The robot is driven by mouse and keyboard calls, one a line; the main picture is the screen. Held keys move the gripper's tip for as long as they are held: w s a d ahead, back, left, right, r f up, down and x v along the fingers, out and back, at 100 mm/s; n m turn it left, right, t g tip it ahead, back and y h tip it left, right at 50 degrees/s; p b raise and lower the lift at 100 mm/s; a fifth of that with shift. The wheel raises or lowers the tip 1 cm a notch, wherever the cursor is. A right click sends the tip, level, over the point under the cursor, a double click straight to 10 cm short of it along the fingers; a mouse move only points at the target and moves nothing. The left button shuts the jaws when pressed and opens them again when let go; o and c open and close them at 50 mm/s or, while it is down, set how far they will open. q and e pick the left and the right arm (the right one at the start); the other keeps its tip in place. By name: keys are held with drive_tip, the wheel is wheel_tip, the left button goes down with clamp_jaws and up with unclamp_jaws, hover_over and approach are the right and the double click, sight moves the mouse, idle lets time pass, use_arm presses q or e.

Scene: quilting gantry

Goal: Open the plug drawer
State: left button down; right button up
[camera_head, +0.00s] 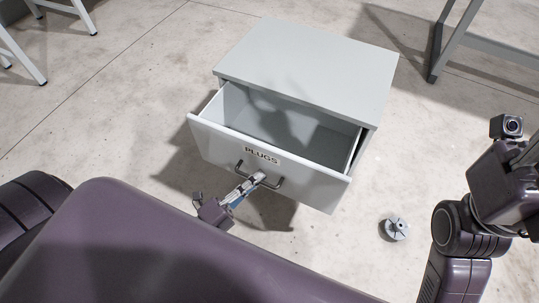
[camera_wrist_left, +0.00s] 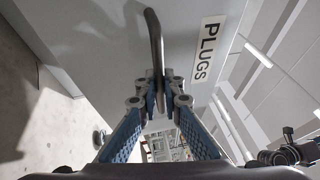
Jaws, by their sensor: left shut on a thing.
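The plug drawer (camera_head: 215,139) is a light grey drawer with a "PLUGS" label, pulled well out of a small grey cabinet (camera_head: 312,65). The part of its inside that I see looks empty. Its dark bar handle (camera_head: 276,184) is on the front panel. My left gripper (camera_head: 256,179) is shut on the handle, below the label. In the left wrist view the fingers of my left gripper (camera_wrist_left: 160,88) close around the dark handle (camera_wrist_left: 155,45), beside the label (camera_wrist_left: 207,50). My right arm shows at the right edge of the head view, but its gripper fingers are not seen.
A small round grey metal piece (camera_head: 395,228) lies on the concrete floor right of the cabinet. White stool legs (camera_head: 70,10) stand at the upper left. A grey metal frame leg (camera_head: 452,45) stands at the upper right. The floor left of the cabinet is clear.

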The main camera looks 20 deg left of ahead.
use_arm(q)
drive_tip(key=s+p, duration=0.1)
drive_tip(key=s, duration=0.7)
drive_tip(key=shift+a, duration=0.15)
drive_tip(key=c, duration=2.3)
unclamp_jaws()
drive_tip(key=shift+c, duration=0.2)
drive_tip(key=v, duration=1.2)
drive_tip(key=shift+s, duration=0.1)
